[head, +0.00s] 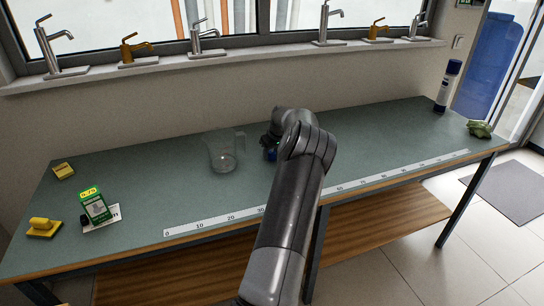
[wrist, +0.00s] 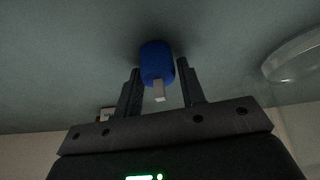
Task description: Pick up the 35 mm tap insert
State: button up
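A blue cylindrical piece with a small pale stem (wrist: 157,65), which looks like a tap insert, stands on the grey-green bench top in the wrist view. No size mark is readable on it. My gripper (wrist: 160,76) has its two dark fingers spread, one on each side of the blue piece, with a narrow gap showing at each side. The piece lies at or just beyond the fingertips. In the head view only a bit of blue (head: 270,154) shows beside my arm; my arm hides most of the gripper there.
A clear jug (head: 222,155) stands close to the left of my gripper. A green-and-white box (head: 93,206) and yellow items (head: 44,227) are at the bench's left. A ruler strip (head: 215,220) runs along the front edge.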

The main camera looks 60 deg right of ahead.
jog(key=c, duration=0.6)
jog(key=shift+o, duration=0.2)
